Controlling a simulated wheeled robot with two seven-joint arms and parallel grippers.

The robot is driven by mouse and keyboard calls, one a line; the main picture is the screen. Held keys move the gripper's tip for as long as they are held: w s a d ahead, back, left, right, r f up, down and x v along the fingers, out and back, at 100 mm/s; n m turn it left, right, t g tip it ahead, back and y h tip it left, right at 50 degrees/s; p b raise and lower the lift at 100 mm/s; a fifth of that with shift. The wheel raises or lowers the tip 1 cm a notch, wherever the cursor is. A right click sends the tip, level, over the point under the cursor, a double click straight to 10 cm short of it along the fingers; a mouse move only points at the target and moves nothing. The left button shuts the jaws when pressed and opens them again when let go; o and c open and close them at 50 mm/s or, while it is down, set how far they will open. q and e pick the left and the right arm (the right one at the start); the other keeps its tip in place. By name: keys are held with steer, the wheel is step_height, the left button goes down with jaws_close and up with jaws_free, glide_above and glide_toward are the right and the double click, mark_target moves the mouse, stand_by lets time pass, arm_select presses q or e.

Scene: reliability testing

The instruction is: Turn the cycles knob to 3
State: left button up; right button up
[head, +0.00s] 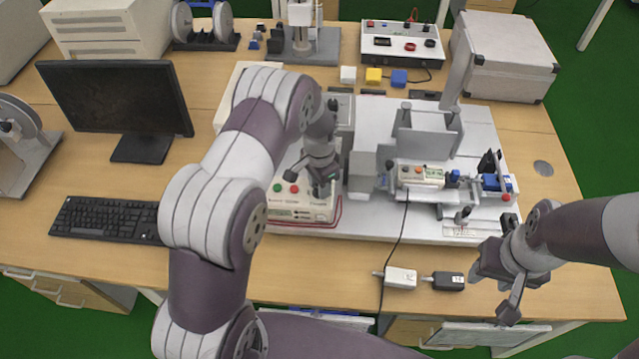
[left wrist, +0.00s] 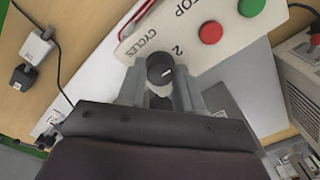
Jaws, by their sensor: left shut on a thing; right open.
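The cycles knob (left wrist: 160,69) is a round black knob with a short white mark on its face. It sits on the white control box (left wrist: 238,45), beside the printed word CYCLES and a numeral 2. No numeral 3 can be made out. My left gripper (left wrist: 158,82) is shut on the knob, with a grey finger on each side of it. In the head view my left gripper (head: 320,182) is at the right part of the control box (head: 296,208) and hides the knob. My right gripper (head: 498,285) is open and empty over the table's front right.
The box carries a red button (left wrist: 211,32) and a green button (left wrist: 250,6). A test rig (head: 425,160) stands right of it. A white adapter (head: 400,278) and a black adapter (head: 448,281) lie in front. A keyboard (head: 105,219) and monitor (head: 117,100) are at left.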

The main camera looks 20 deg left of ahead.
arm_select(q)
steer(key=m, duration=0.5)
steer(key=shift+b, duration=0.4)
steer(key=m, duration=0.5)
steer(key=shift+r, duration=0.1)
steer(key=shift+w+m, duration=0.1)
steer(key=shift+m, duration=0.2)
steer(key=o, duration=1)
step_height(320, 180, up, 13)
steer(key=b, duration=0.2)
steer(key=shift+b, duration=0.4)
